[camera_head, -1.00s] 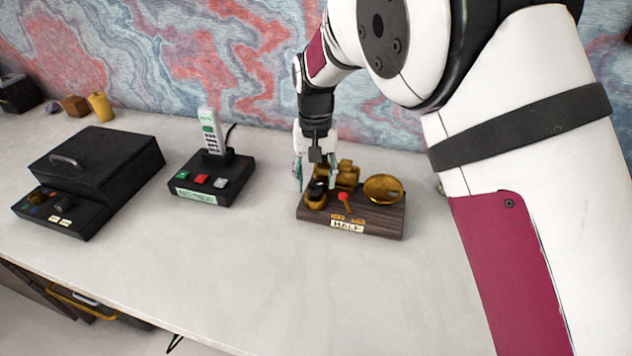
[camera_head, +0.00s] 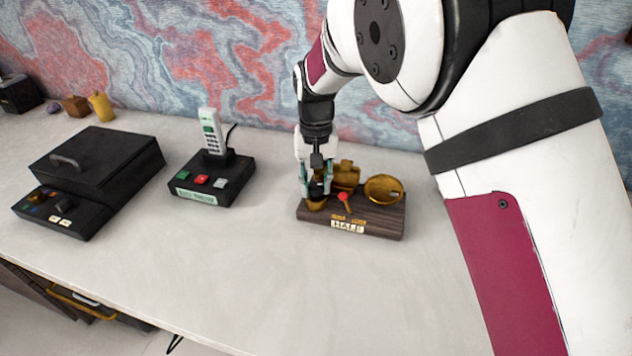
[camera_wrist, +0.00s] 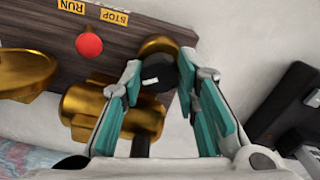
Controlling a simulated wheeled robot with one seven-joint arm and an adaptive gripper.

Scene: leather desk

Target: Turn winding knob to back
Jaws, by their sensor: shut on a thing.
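The winding knob (camera_wrist: 155,77) is black with a pale pointer mark and sits on a round brass base (camera_wrist: 158,45). The base stands at the left end of a dark wooden board (camera_head: 375,219) with a "HALF" label. My gripper (camera_wrist: 160,80) points down over the knob in the wrist view. Its teal-padded fingers are closed on the knob's two sides. In the head view my gripper (camera_head: 318,187) hides most of the knob. Brass parts (camera_head: 347,174), a red-topped lever (camera_head: 343,197) and a brass dish (camera_head: 384,188) share the board.
A black phone base (camera_head: 213,178) with a white handset and coloured buttons stands to the left. A black lidded box (camera_head: 98,160) with a control panel is farther left. The table front is clear. The patterned wall (camera_head: 230,60) stands close behind.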

